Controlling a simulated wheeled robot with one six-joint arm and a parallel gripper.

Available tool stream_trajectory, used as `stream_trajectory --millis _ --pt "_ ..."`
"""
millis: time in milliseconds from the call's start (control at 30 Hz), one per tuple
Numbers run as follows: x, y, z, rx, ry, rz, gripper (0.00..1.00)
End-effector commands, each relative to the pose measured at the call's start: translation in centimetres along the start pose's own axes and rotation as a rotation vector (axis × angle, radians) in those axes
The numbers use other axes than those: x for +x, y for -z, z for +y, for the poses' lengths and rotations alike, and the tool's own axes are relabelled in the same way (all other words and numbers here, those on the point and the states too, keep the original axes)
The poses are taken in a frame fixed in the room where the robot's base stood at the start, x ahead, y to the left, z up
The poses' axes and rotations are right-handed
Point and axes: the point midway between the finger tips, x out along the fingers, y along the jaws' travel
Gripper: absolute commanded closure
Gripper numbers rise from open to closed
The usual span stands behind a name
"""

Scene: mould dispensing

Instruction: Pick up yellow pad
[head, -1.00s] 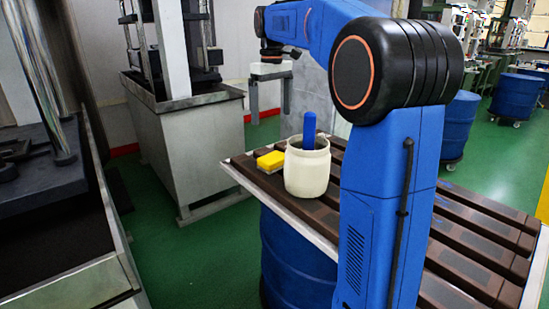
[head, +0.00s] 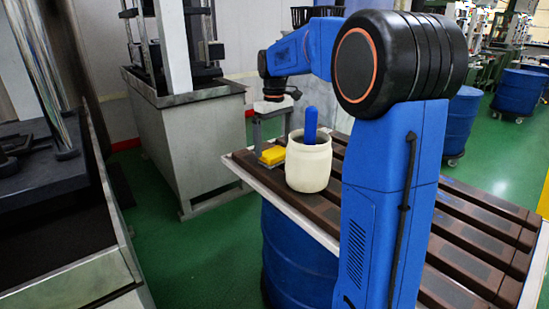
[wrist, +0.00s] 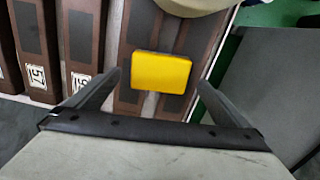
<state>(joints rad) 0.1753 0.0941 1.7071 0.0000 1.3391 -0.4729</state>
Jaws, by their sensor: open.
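The yellow pad (head: 272,156) lies on the brown slatted table top, just left of the white pot. In the wrist view the yellow pad (wrist: 161,72) shows between and just beyond the two fingertips. My gripper (head: 272,145) points down over the pad in the head view, with a finger to each side of it. The gripper (wrist: 157,82) is open and empty in the wrist view. I cannot tell whether the fingertips touch the table.
A white pot (head: 308,165) with a blue handle (head: 311,126) in it stands close to the right of the pad. The table's light edge (head: 244,178) runs near the pad. A grey machine stand (head: 195,135) is behind to the left. Brown slats (wrist: 82,40) extend left in the wrist view.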

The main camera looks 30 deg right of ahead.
Motion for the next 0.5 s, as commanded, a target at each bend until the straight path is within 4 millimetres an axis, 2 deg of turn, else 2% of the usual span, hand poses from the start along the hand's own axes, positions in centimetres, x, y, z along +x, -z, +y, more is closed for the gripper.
stream_trajectory --millis 200,333,500 --pt "3.0 -0.2 0.1 0.000 0.001 -0.002 0.00" --pt "3.9 -0.2 0.1 0.000 0.001 -0.002 0.00" --pt "4.0 -0.2 0.1 0.000 0.000 -0.001 0.00"
